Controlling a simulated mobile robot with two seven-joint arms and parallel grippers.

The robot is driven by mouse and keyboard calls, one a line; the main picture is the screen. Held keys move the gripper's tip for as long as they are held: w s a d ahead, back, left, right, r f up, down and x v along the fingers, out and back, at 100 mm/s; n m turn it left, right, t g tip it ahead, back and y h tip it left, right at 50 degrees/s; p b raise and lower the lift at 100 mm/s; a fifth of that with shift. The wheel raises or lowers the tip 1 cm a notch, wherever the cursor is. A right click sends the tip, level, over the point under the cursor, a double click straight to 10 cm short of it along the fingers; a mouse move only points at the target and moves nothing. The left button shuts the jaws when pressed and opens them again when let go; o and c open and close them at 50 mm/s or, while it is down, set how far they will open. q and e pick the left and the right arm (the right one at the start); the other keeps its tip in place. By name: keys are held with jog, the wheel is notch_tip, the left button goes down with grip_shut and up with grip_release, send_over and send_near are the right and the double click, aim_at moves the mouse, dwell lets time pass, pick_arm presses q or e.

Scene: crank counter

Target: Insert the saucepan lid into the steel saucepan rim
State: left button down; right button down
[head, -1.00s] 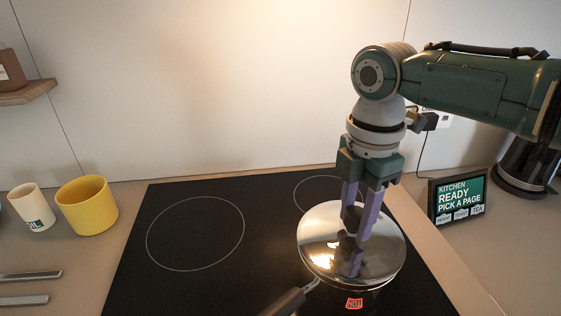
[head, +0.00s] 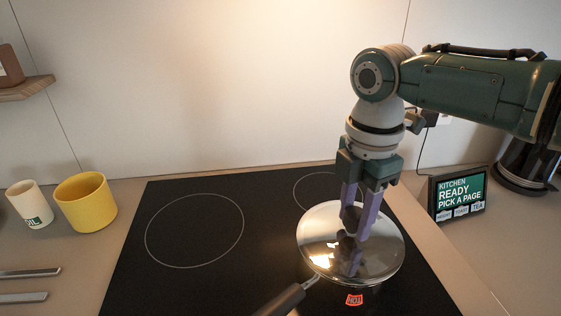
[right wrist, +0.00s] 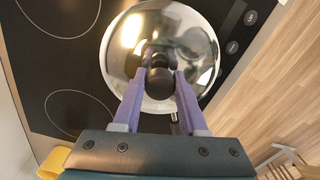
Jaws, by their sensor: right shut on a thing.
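The shiny saucepan lid (head: 383,250) lies over the steel saucepan (head: 284,299) on the hob. The pan's dark handle points to the lower left; most of its body and rim are hidden under the lid. My right gripper (head: 352,222) comes down from above and is shut on the lid's dark knob. In the right wrist view the lid (right wrist: 120,55) fills the space beyond the purple fingers, with the knob (right wrist: 160,82) between them. I cannot tell whether the lid sits fully inside the rim. My left gripper is not in view.
The black hob (head: 255,270) has a bare ring at left. A red label (head: 354,300) shows in front of the pan. A display (head: 459,194) and a dark kettle (head: 525,165) stand at right. A yellow mug (head: 86,203) and a white cup (head: 30,204) stand at left.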

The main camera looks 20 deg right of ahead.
jog(key=shift+f, duration=0.25)
jog(key=shift+c, duration=1.8)
grip_release()
